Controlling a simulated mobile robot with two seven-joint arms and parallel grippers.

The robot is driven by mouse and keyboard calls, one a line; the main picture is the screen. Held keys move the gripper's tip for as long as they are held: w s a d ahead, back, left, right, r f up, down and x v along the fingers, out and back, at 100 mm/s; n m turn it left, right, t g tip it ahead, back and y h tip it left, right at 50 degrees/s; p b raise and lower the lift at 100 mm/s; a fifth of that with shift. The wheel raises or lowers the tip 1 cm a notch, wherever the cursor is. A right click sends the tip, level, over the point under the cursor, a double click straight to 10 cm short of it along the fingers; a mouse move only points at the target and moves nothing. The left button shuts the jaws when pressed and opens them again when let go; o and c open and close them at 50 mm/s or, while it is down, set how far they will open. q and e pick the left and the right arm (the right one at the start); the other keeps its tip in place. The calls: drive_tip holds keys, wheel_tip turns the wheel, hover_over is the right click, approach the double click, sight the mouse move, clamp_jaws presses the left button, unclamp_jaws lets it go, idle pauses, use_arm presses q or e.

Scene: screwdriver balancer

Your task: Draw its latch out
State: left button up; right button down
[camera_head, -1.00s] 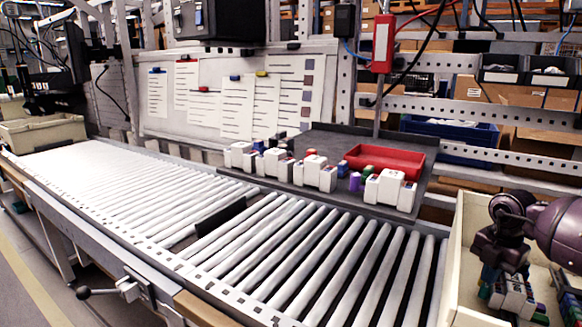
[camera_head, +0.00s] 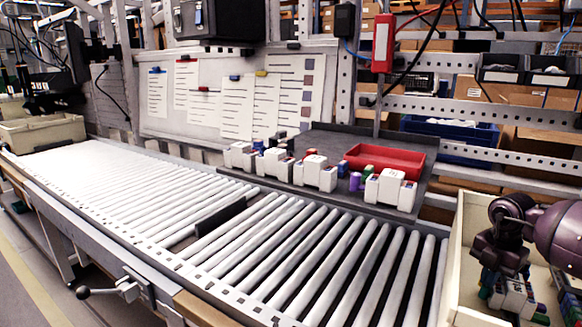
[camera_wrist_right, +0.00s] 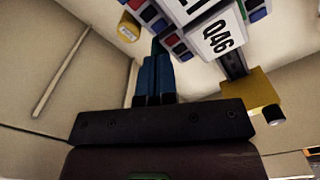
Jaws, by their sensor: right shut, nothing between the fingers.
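My right gripper (camera_head: 500,268) reaches down into the cream bin (camera_head: 462,235) at the right edge of the head view. Its fingers are shut and hold nothing. Just below it in the bin is a white block (camera_head: 514,296) with dark and coloured parts around it. In the right wrist view a white block marked Q46 (camera_wrist_right: 217,38) with blue, red and green squares lies close to the gripper. A yellow piece (camera_wrist_right: 250,92) with a pale dark-tipped pin (camera_wrist_right: 272,115) is beside it. I cannot make out which part is the latch. My left gripper is not in view.
The bin's walls enclose the gripper. A black-knobbed lever (camera_head: 83,293) is on the conveyor's front rail.

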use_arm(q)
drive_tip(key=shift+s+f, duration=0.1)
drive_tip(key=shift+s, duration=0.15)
use_arm(e)
drive_tip(key=shift+f, duration=0.2)
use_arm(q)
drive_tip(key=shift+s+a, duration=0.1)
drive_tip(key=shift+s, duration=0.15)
use_arm(e)
drive_tip(key=shift+f, duration=0.1)
